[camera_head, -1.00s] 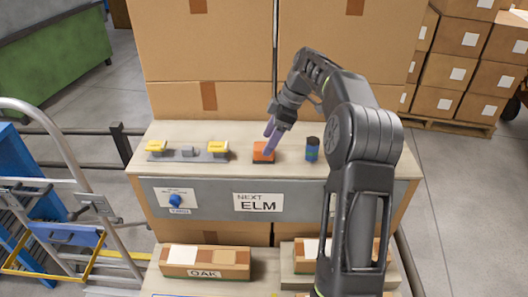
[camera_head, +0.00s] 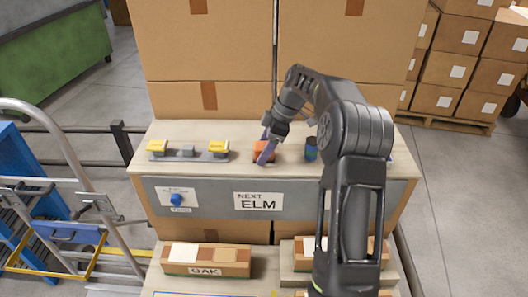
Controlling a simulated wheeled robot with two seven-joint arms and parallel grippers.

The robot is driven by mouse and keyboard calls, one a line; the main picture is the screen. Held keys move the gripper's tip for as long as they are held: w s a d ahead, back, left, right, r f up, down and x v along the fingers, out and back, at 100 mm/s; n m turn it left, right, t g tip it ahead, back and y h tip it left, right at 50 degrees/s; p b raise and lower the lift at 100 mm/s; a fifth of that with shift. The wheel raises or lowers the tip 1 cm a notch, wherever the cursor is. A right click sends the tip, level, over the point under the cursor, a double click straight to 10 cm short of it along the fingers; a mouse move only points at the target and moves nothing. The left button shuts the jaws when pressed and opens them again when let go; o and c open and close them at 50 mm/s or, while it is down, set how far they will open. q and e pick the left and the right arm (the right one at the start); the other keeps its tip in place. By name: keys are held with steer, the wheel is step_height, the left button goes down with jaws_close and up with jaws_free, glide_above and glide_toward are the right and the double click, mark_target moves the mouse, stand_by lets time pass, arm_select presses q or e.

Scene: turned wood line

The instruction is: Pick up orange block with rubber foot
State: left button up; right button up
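The orange block (camera_head: 258,146) sits on the pale bench top, right of the yellow-ended fixture. A dark strip shows along its lower edge; I cannot make out the rubber foot clearly. My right gripper (camera_head: 266,145), with purple fingers, reaches down at the block from the upper right. One finger crosses in front of the block and partly hides it; the other shows only a little at the block's far side. I cannot tell whether the fingers touch the block or have shut on it. My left gripper is not in view.
A dark blue cylinder (camera_head: 310,149) stands just right of the block, close to my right arm. A grey fixture with yellow ends (camera_head: 188,152) lies to the left. The front panel has a blue knob (camera_head: 176,199) and an ELM sign (camera_head: 258,201). Tall cartons (camera_head: 205,45) stand behind.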

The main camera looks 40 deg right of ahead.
mark_target(264, 145)
jaws_close()
stand_by(0.5)
steer(key=shift+r, duration=0.6)
step_height(264, 145, up, 6)
steer(key=shift+r+b, duration=0.2)
steer(key=shift+b, duration=0.45)
steer(key=shift+r+p, duration=0.9)
steer(key=shift+p, duration=0.05)
steer(key=shift+r+p, duration=0.4)
steer(key=shift+f, duration=0.1)
